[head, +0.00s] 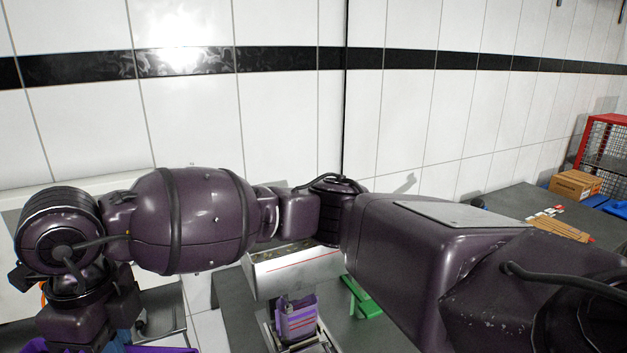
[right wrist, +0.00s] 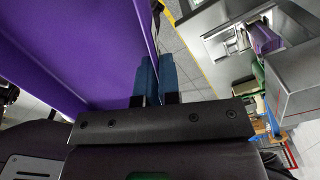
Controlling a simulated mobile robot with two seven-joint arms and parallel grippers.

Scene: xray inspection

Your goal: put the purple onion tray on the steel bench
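A purple tray (right wrist: 60,50) fills the upper left of the right wrist view. Its near wall runs to the blue fingertips of my right gripper (right wrist: 157,82), which are close together and appear shut on that wall. In the head view a strip of the purple tray (head: 165,350) shows at the bottom edge, below my right gripper (head: 122,338), which is mostly hidden by its own wrist. The tray's contents are out of sight. I cannot tell for sure which surface is the steel bench. My left gripper is not in view.
A smaller purple container (head: 297,322) stands before a metal box (head: 290,272), beside a green object (head: 361,298). A dark bench (head: 500,205) at right holds a cardboard box (head: 574,186) near a red cage (head: 604,145). My right arm hides much of the middle.

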